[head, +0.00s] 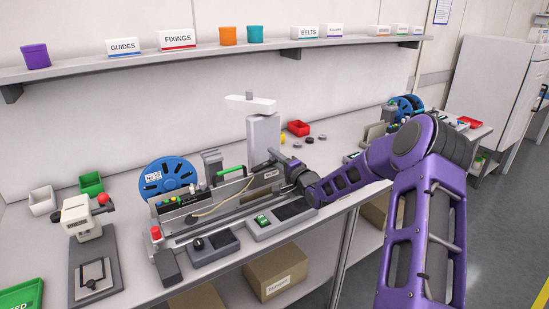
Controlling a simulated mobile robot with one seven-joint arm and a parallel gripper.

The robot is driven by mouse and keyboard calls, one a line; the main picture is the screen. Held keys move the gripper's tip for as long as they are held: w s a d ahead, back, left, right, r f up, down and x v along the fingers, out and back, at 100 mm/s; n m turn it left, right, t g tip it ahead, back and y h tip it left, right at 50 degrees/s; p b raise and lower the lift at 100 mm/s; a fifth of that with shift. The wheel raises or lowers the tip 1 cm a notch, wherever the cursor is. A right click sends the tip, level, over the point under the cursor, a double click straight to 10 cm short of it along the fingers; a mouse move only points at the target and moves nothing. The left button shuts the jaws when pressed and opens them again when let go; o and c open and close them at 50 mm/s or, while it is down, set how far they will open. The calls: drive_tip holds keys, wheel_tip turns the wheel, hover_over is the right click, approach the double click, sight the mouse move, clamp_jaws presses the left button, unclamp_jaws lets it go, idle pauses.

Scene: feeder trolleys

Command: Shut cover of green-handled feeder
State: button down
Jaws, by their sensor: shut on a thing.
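The feeder (180,212) stands on the bench in mid-view, long and grey, with a blue reel (166,179) at its left end. A short green handle (231,170) shows along its top. A long grey panel with a small white label, which looks like its cover (240,186), stands along the feeder; its exact angle is hard to tell. My gripper (279,160) is at the right end of this panel and appears shut on it. The fingertips are small and dark here, and my wrist partly hides that end of the feeder.
A grey post with a white head (263,125) stands close behind my gripper. A press with a red knob (92,240) is at left. Another blue-reel feeder (403,106) is far right.

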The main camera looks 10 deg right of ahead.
drive_tip(key=shift+r, duration=0.15)
drive_tip(key=c, duration=0.7)
unclamp_jaws()
